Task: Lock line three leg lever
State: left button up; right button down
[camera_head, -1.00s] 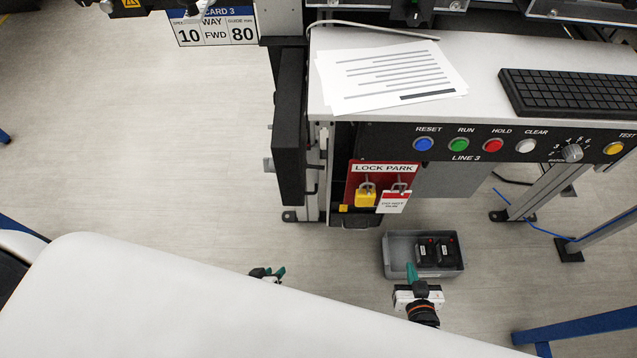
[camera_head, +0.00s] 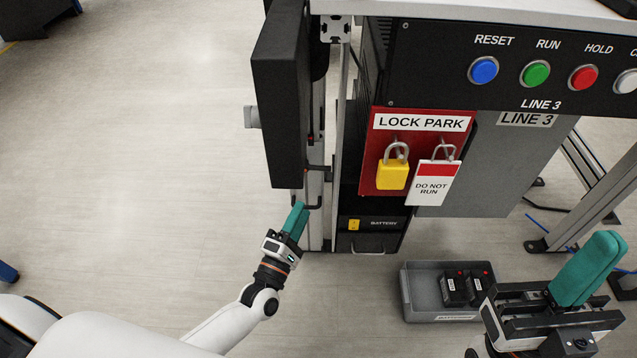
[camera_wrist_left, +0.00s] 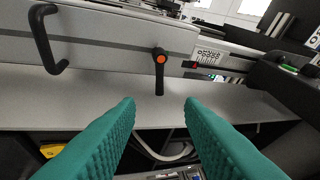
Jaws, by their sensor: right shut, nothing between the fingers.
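A black lever with an orange button on its pivot (camera_wrist_left: 159,68) hangs down from a grey leg in the left wrist view. In the head view a small dark lever with a red spot (camera_head: 318,168) shows on the upright leg (camera_head: 316,225) beside the black panel. My left gripper (camera_head: 297,214) is just below it. In the left wrist view its teal fingers (camera_wrist_left: 160,104) are spread apart and empty, with the lever ahead between them, apart from both. My right gripper (camera_head: 590,262) is shut and empty at the lower right.
A black bar handle (camera_wrist_left: 45,40) is left of the lever. The red LOCK PARK board (camera_head: 378,150) holds a yellow padlock (camera_head: 393,174) and a DO NOT RUN tag (camera_head: 433,184). A grey bin (camera_head: 420,290) with batteries is on the floor.

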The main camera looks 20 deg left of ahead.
aim_at(317, 166)
pick_arm(q)
jog(key=b+x, duration=0.2)
jog(key=x, duration=0.9)
jog(key=shift+c, duration=0.2)
grip_shut()
